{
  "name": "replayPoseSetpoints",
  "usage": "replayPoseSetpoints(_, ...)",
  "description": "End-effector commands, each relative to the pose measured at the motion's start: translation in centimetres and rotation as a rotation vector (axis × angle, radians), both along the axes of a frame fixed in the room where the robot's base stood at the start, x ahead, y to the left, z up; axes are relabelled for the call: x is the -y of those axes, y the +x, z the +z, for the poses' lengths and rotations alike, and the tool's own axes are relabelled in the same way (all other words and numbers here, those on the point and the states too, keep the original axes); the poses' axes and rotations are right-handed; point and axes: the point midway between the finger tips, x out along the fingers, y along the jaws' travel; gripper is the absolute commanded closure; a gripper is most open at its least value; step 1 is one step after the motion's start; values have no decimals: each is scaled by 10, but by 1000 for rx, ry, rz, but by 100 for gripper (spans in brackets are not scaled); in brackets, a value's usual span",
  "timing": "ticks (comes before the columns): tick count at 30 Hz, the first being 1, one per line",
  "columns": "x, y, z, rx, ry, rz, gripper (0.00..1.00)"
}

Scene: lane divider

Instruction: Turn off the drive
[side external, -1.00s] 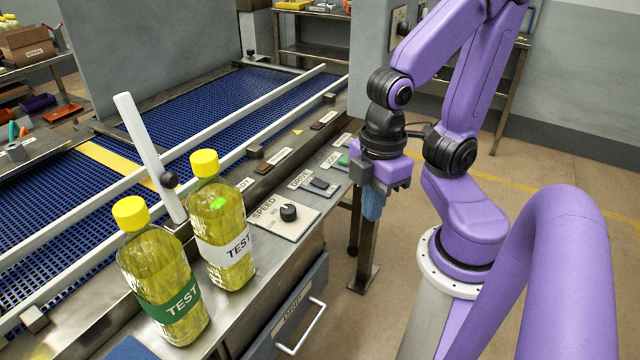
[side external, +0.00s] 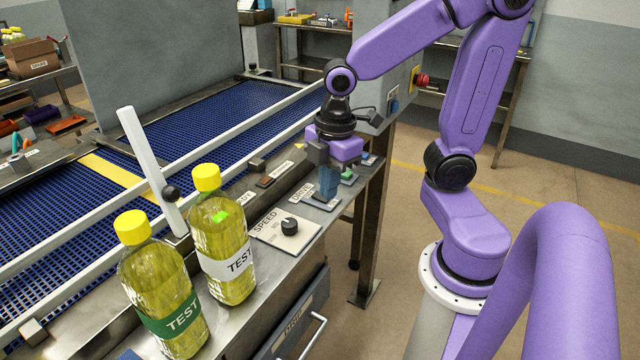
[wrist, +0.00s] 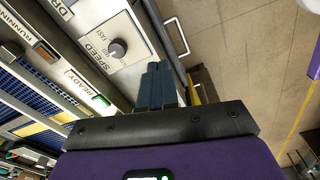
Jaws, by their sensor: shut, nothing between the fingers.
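The plate lettered DRIVE (side external: 302,196) lies on the steel ledge beside the conveyor in the side view.
A speed knob (side external: 290,226) sits just nearer the camera. Two yellow TEST bottles (side external: 222,240) stand on the ledge. A white lane-divider bar (side external: 148,165) leans over the blue conveyor (side external: 215,120). A red stop button (side external: 421,80) is behind. Wrist view shows a green READY lamp (wrist: 101,100).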

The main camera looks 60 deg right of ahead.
Motion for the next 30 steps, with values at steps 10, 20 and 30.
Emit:
replayPoseSetpoints(10, 63, 59, 4, 41, -19, 118, 100)
replayPoseSetpoints(20, 131, 88, 6, 68, -54, 228, 100)
replayPoseSetpoints(30, 153, 93, 7, 75, -68, 270, 100)
